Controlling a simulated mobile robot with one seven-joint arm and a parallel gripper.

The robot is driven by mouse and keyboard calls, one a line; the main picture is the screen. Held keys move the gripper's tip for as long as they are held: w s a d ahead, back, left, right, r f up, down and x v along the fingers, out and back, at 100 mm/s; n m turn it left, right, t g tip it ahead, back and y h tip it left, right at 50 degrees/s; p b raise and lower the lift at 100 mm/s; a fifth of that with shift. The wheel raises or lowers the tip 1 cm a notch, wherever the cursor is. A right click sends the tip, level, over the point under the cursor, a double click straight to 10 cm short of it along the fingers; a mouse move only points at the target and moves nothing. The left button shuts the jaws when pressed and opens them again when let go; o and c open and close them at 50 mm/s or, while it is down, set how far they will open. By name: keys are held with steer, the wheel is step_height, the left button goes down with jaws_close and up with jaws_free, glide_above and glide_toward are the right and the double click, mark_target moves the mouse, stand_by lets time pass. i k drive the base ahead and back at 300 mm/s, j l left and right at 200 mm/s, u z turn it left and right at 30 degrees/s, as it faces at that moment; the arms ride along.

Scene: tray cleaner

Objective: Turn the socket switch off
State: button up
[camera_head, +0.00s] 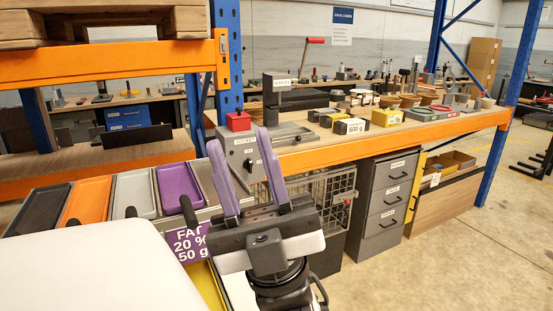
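A grey box (239,148) labelled "SOCKET" stands at the front edge of the orange-beamed bench, left of centre. A red block (238,121) sits on its top. A small dark round part (248,164) shows on its front face; whether this is the switch, and its position, is too small to tell. My gripper (238,139) has two purple fingers pointing up. They are spread apart and appear on either side of the box's front in the picture, with nothing between them held. Contact with the box cannot be told. The fingers and gripper body hide the box's lower part and sides.
Grey, purple and orange trays (133,192) line the left, beside a white surface (80,270). A grey machine (288,132) and yellow and black weights (350,126) stand on the bench to the right. A wire cage (334,190) and drawers (389,194) are below.

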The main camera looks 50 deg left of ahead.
mark_target(248, 164)
steer(key=i, duration=1.25)
steer(key=i+u, duration=0.25)
steer(key=u, duration=0.15)
steer(key=i+l+u, duration=0.1)
steer(key=u, duration=0.25)
steer(key=i+u, duration=0.1)
steer(key=u, duration=1.25)
